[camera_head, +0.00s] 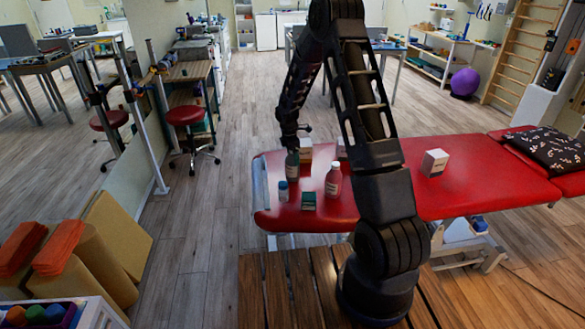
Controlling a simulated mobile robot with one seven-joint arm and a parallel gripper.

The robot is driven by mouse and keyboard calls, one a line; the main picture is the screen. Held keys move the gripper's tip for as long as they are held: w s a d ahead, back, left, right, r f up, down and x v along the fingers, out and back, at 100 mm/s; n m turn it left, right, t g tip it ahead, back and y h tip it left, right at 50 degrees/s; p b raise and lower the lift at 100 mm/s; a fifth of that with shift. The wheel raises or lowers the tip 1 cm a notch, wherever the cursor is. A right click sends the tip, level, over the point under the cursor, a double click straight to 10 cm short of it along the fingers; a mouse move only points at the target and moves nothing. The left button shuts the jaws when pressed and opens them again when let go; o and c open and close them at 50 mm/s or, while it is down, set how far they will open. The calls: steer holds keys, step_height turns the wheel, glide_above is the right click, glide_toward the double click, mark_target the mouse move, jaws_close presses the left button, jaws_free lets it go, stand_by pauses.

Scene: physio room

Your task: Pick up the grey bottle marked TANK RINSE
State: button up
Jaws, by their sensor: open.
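A grey-green bottle (292,166) stands upright near the left end of the red treatment table (465,190). Its label is too small to read, so I cannot confirm TANK RINSE. A pale bottle (333,181) stands to its right and nearer to me. A small bottle with a blue cap (283,191) stands in front of it. My gripper (291,143) is open and points down at the top of the grey-green bottle. It overlaps the bottle's top in the picture; I cannot tell whether they touch.
A small green box (308,201) lies near the table's front edge. A white box (306,148) stands close behind the bottles, and another (342,148) is partly hidden by my arm. A white box (435,162) and a patterned cushion (546,149) are farther right.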

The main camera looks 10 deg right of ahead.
steer(key=shift+f, duration=0.5)
jaws_close()
steer(key=shift+r, duration=0.1)
